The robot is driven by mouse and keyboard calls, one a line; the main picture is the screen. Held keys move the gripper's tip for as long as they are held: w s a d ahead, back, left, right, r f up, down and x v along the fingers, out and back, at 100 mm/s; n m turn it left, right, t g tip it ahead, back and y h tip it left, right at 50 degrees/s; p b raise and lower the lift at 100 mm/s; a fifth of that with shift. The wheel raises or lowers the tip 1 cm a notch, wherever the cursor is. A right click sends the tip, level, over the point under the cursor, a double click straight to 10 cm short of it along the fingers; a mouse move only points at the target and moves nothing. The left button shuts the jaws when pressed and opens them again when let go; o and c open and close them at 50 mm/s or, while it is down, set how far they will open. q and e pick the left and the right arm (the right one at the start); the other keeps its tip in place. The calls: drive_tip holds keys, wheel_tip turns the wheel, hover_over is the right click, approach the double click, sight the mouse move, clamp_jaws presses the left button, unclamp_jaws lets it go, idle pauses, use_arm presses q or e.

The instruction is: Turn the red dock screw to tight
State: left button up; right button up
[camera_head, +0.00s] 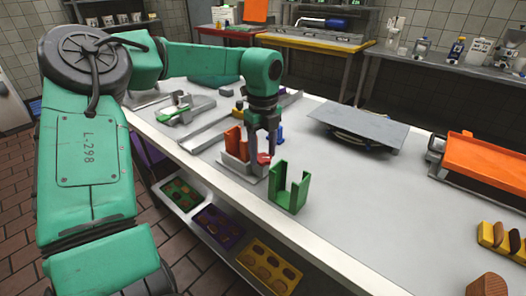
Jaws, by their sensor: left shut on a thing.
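The red dock screw (264,158) is a small red knob at the right side of a low grey dock (240,168) on the white counter. My left gripper (265,150) points down from above, and its dark fingers are shut on the red screw. The fingers hide part of the knob, so its turn angle cannot be read. An orange-red upright piece (234,139) stands on the dock, left of the fingers. My right gripper is not in view.
A green U-shaped holder (289,190) stands just right of the dock. A grey plate on a stand (358,125) and an orange tray (485,158) lie further right. Grey rails (205,132) are behind left.

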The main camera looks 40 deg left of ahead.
use_arm(q)
drive_tip(key=m, duration=0.6)
drive_tip(key=shift+r, duration=0.15)
drive_tip(key=shift+w+m, duration=0.1)
drive_tip(key=shift+m, duration=0.2)
drive_tip(key=o, duration=1.4)
